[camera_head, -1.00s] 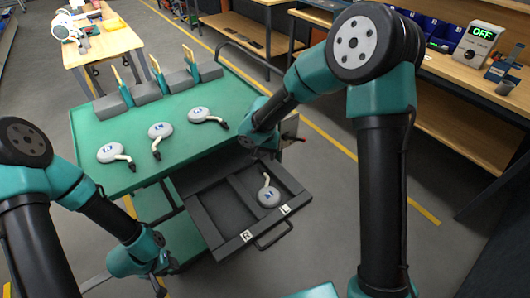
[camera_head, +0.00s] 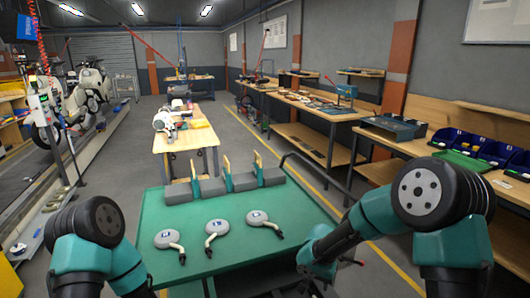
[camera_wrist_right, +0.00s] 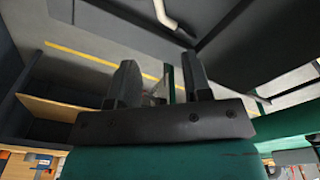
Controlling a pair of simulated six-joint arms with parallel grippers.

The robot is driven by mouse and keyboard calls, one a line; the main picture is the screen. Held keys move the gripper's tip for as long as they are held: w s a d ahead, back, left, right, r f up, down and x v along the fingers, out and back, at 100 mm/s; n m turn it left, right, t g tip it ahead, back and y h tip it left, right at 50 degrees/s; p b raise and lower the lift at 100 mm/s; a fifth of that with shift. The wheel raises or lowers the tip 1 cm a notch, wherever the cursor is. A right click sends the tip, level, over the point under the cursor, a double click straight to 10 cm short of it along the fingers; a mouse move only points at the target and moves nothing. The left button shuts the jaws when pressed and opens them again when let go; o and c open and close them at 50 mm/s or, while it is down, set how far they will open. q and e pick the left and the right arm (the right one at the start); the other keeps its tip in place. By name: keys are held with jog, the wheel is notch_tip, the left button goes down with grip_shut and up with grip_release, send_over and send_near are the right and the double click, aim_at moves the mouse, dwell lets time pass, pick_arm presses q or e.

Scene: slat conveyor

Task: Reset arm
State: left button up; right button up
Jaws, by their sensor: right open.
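In the head view my right arm comes in from the right and its wrist end (camera_head: 318,258) hangs over the near right edge of the green cart top. In the right wrist view my right gripper (camera_wrist_right: 160,82) is open, with a gap between its two dark fingers and nothing seen held. A pale curved stem (camera_wrist_right: 165,14) shows beyond the fingers on a dark grey surface. My left arm shows at the lower left of the head view, but its gripper is below the frame.
The green cart top (camera_head: 190,208) holds three white round parts, the left (camera_head: 167,238), middle (camera_head: 217,227) and right one (camera_head: 257,217), each with a stem. Grey blocks (camera_head: 212,188) line its far edge. A wooden table (camera_head: 185,138) stands behind; benches line the right.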

jog(key=f, duration=1.1)
jog(key=shift+w+d, duration=0.35)
jog(key=shift+r, duration=0.1)
notch_tip(320, 180, up, 14)
jog(key=a, duration=0.1)
jog(key=f, duration=1.1)
jog(key=d+f, duration=0.1)
jog(key=f, duration=0.5)
jog(key=shift+d, duration=0.1)
jog(key=shift+r, duration=3.55)
